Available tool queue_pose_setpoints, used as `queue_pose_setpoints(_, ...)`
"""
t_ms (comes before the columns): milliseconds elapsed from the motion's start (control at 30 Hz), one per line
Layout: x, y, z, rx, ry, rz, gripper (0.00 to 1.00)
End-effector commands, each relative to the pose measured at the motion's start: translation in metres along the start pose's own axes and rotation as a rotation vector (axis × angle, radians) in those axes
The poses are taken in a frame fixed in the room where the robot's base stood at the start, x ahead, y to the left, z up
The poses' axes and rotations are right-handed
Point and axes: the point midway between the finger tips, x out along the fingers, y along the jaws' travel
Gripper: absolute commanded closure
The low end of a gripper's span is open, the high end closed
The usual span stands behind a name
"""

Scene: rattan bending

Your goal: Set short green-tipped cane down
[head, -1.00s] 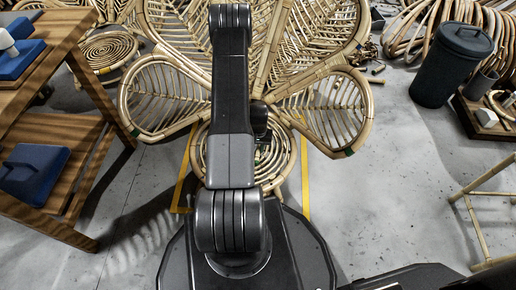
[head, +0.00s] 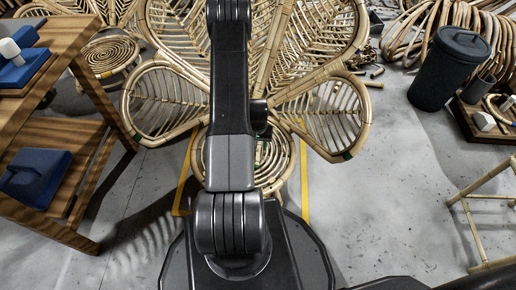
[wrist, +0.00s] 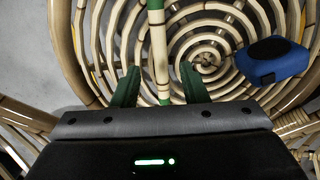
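In the wrist view, the short cane (wrist: 159,55) runs upright through the picture, pale with green bands near its top and lower end. My gripper (wrist: 160,88) has its two green fingers apart, one on each side of the cane, with a visible gap on both sides. The cane appears to lie over the spiral rattan seat (wrist: 222,20); whether it touches the seat is unclear. In the head view my arm hides the gripper and the cane, and the seat (head: 280,162) shows behind the arm.
A blue block (wrist: 272,60) sits on the right of the seat in the wrist view. A wooden shelf table (head: 95,120) stands left, a dark bin (head: 448,70) right, and a cane frame (head: 470,215) at the right edge.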

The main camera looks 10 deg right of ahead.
Motion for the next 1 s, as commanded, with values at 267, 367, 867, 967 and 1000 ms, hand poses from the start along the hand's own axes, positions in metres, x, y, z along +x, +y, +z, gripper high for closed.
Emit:
queue_pose_setpoints(267,-0.057,0.000,-0.001,0.000,0.001,0.000,0.60)
queue_pose_setpoints(367,-0.066,0.000,-0.001,0.000,0.000,0.000,0.60)
queue_pose_setpoints(867,-0.066,0.000,0.000,0.000,-0.001,0.000,0.60)
queue_pose_setpoints(967,-0.056,0.000,0.000,0.000,-0.002,0.000,0.60)
queue_pose_setpoints(1000,-0.051,0.000,0.000,0.000,-0.002,0.000,0.60)
